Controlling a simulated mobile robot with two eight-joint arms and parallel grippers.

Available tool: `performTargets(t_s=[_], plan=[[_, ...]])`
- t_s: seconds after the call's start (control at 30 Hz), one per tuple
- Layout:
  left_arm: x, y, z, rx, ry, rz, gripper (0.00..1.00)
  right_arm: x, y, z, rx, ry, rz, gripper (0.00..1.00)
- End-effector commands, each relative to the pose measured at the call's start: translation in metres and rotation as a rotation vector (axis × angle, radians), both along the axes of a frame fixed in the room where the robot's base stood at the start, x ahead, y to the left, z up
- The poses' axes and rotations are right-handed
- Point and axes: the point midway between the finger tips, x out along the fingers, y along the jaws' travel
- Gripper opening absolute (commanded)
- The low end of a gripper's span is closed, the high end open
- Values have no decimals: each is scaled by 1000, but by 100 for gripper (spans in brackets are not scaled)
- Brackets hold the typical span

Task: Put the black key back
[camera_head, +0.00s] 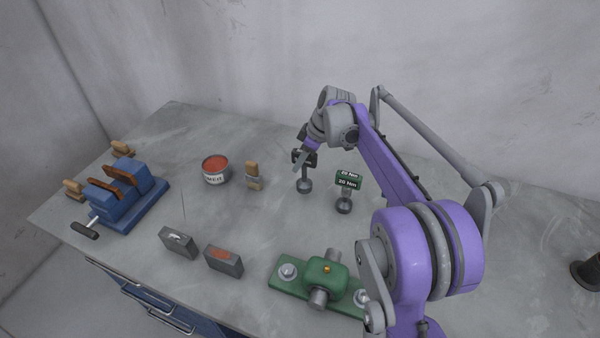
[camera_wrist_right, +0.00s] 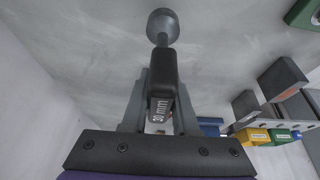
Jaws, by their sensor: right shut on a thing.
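The black key (camera_wrist_right: 163,70) has a dark handle with white "30 mm" lettering and a thin neck ending in a round grey piece (camera_wrist_right: 162,24). My right gripper (camera_head: 304,158) is shut on its handle. In the head view the key's grey lower end (camera_head: 304,186) points down at the bench, left of the green key; I cannot tell whether it touches the bench top. In the right wrist view my right gripper's fingers (camera_wrist_right: 160,110) lie on both sides of the handle. My left gripper is in neither view.
A green key (camera_head: 347,181) marked "20 Nm" stands close to the right. A wooden-topped piece (camera_head: 253,177) and a red-filled can (camera_head: 216,169) stand left. A blue vise (camera_head: 123,195), two grey blocks (camera_head: 178,242) and a green fixture (camera_head: 326,274) occupy the bench (camera_head: 130,270).

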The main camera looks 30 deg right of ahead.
Motion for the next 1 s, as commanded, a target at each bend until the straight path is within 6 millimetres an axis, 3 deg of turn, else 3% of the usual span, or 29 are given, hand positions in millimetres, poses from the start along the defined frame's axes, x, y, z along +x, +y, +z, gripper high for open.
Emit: performTargets(t_s=[0.3, 0.67, 0.7, 0.8, 0.83, 1.0], plan=[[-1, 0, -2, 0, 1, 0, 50, 0, 0, -35, 1, -1, 0, 0], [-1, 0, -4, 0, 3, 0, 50, 0, 0, -40, 1, -1, 0, 0], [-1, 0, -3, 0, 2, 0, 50, 0, 0, -39, 0, 0, 0, 35], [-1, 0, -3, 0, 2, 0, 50, 0, 0, -39, 0, 0, 0, 53], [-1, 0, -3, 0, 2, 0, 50, 0, 0, -39, 0, 0, 0, 57], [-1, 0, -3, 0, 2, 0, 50, 0, 0, -39, 0, 0, 0, 57]])
